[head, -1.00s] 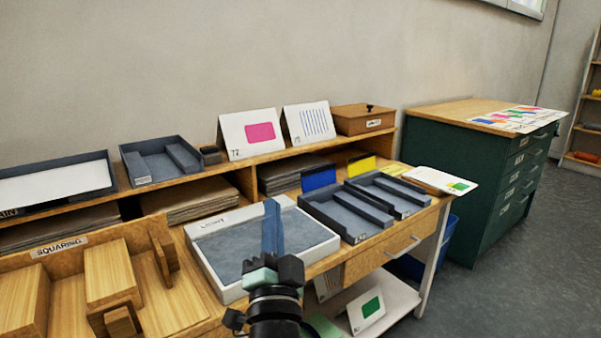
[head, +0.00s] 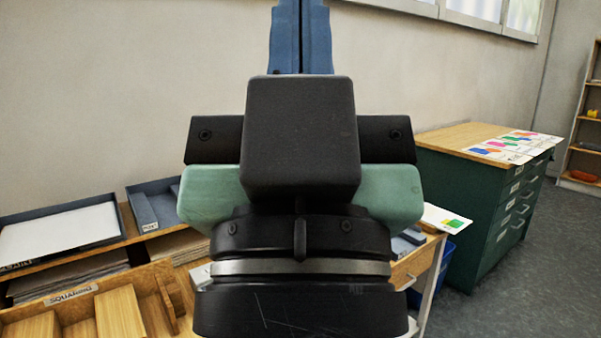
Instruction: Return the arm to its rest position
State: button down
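My gripper (head: 301,36) is raised upright close in front of the head camera, in the middle of the head view. Its two blue fingers lie side by side with only a thin dark line between them, so it looks shut. I see nothing held between them, but the fingertips run off the top edge. My black and green wrist covers much of the worktable behind it.
The wooden squaring bench (head: 75,310) is at lower left, with grey trays and a white sheet (head: 60,238) on the shelf behind. A green drawer cabinet (head: 490,205) stands right. A blue bin (head: 447,264) is beside the table. Grey floor is clear at right.

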notch_tip(320, 180, up, 13)
jog(key=p, duration=1.1)
jog(key=shift+r, duration=0.2)
jog(key=shift+f, duration=0.15)
